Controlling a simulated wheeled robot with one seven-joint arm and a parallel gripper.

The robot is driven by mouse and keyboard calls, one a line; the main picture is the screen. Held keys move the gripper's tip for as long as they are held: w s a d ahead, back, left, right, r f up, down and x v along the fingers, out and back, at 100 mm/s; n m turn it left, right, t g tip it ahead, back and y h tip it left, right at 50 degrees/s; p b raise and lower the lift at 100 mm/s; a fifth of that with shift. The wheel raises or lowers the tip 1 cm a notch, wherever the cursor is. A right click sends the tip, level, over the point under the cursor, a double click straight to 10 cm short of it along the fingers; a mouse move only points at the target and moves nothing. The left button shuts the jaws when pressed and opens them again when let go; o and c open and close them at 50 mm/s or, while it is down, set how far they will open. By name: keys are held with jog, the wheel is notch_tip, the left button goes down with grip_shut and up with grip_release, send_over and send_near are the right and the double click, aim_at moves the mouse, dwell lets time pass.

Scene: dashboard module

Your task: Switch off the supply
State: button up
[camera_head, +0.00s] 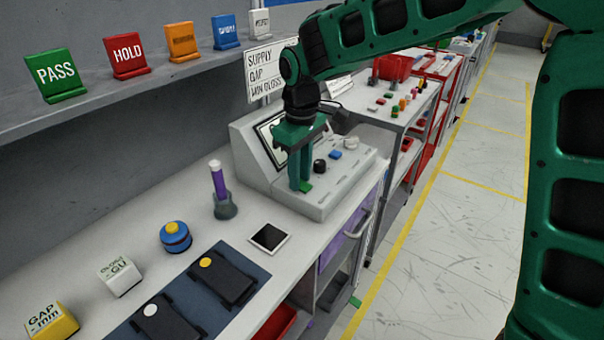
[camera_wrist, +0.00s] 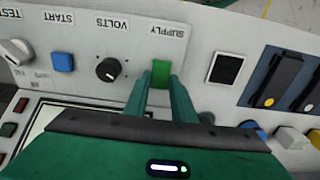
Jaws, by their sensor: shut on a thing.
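The supply switch (camera_wrist: 160,73) is a green rocker on the light panel, beside the printed word SUPPLY, which reads upside down in the wrist view. In the head view a bit of the green switch (camera_head: 305,187) shows at the fingertips, on the near end of the grey console (camera_head: 322,205). My gripper (camera_wrist: 162,82) points down at the panel, its green fingers shut on the switch, one on each side. It also shows in the head view (camera_head: 300,188). The fingers partly hide the switch, and I cannot tell its on or off position.
A black VOLTS knob (camera_wrist: 108,69), a blue START button (camera_wrist: 63,61) and a grey TEST knob (camera_wrist: 16,51) sit along the same panel. A purple-handled tool (camera_head: 219,185) stands upright left of the console. The bench front has a dark mat (camera_head: 262,275) with two black devices.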

aim_at(308, 187)
jog(key=shift+s+d+t+y, duration=0.1)
jog(key=shift+d+t+y, duration=0.1)
jog(key=shift+t+y, duration=0.3)
jog(key=o, duration=1.1)
jog(key=shift+c, duration=0.2)
jog(key=shift+r, duration=0.1)
notch_tip(308, 187, up, 10)
jog(key=d, duration=0.1)
jog(key=shift+s+d+r, duration=0.15)
jog(key=shift+s+r, duration=0.1)
jog(key=shift+s, duration=0.2)
jog(key=shift+d, duration=0.1)
